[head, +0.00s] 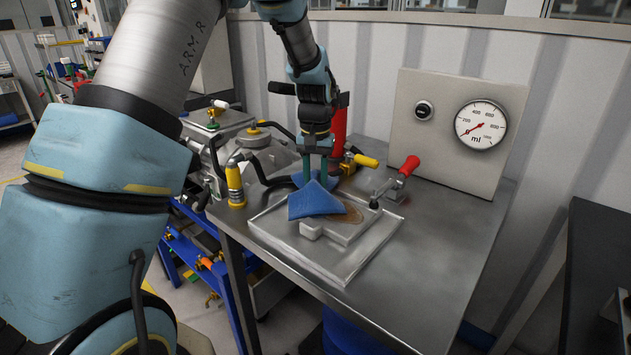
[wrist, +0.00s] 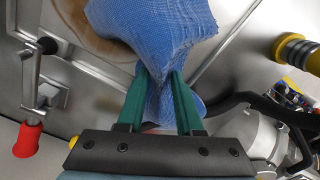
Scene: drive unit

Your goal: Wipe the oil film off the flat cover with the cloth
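My gripper (head: 316,172) is above the far left part of the flat metal cover. Its green fingers, seen in the wrist view (wrist: 160,98), are closed on a bunched part of the blue cloth (head: 313,201). The cloth hangs and spreads from the fingers over the cover, and it also fills the upper middle of the wrist view (wrist: 155,28). The flat cover (head: 345,230) lies in a shallow metal tray (head: 330,268) on the bench. A brown oil film (head: 350,214) shows on the cover right of the cloth. The cloth hides part of the cover; I cannot tell whether it touches the film.
A gauge panel (head: 455,128) stands behind. The bench top (head: 440,260) is clear at right.

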